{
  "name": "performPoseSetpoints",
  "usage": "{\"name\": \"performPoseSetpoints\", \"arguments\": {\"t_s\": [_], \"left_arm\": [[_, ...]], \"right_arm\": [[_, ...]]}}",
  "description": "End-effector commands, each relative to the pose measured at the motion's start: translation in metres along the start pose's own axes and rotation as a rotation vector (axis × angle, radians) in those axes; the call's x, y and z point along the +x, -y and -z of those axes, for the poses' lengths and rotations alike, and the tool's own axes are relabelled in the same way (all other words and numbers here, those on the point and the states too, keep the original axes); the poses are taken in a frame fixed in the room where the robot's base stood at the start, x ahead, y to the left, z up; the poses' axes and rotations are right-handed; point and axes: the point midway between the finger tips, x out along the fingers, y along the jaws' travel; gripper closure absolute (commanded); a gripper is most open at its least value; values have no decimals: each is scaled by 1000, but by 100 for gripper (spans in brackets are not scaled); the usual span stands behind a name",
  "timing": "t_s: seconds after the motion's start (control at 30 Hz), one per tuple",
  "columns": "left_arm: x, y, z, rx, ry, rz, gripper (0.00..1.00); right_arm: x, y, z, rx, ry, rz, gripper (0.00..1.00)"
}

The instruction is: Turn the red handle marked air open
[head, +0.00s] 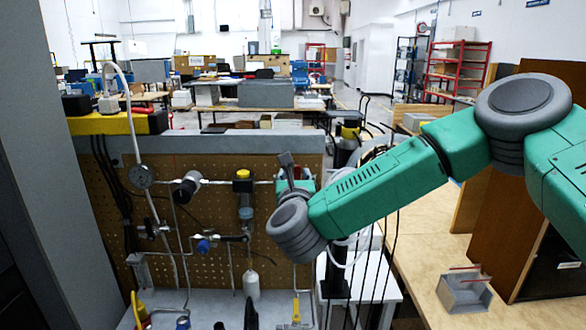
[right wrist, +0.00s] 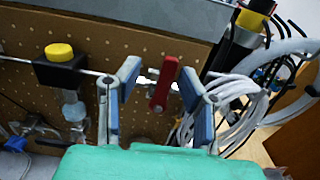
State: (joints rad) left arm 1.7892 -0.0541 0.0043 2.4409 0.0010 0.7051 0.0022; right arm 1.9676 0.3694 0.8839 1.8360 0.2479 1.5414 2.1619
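The red handle (right wrist: 163,90) shows in the right wrist view, on a metal valve fitting in front of the brown pegboard. It stands roughly upright in the picture, tilted slightly. My right gripper (right wrist: 160,82) is open, with one blue-padded finger on each side of the handle. Gaps show between the handle and both pads. I cannot tell its depth relative to the fingertips. No "air open" marking is readable. My left gripper is not in view.
The pegboard (head: 110,205) carries pipes, a gauge (head: 141,176) and a yellow-capped regulator (head: 243,188), also in the right wrist view (right wrist: 60,65). White coiled hoses (right wrist: 235,105) hang close right of the right finger. A wooden table (head: 425,255) with a metal box (head: 464,291) stands at right.

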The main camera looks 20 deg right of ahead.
Motion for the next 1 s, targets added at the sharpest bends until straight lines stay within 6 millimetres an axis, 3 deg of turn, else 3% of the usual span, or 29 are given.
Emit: {"name": "performPoseSetpoints", "arguments": {"t_s": [0.17, 0.47, 0.57, 1.0], "left_arm": [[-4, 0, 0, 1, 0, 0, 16], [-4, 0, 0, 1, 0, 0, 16], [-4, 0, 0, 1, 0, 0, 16], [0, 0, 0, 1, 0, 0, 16]], "right_arm": [[13, 1, 0, 1, 0, 1, 66], [13, -4, -1, -4, 1, -1, 66], [13, -5, -1, -4, 1, -1, 100], [13, -5, 1, -40, 0, -4, 100]]}}
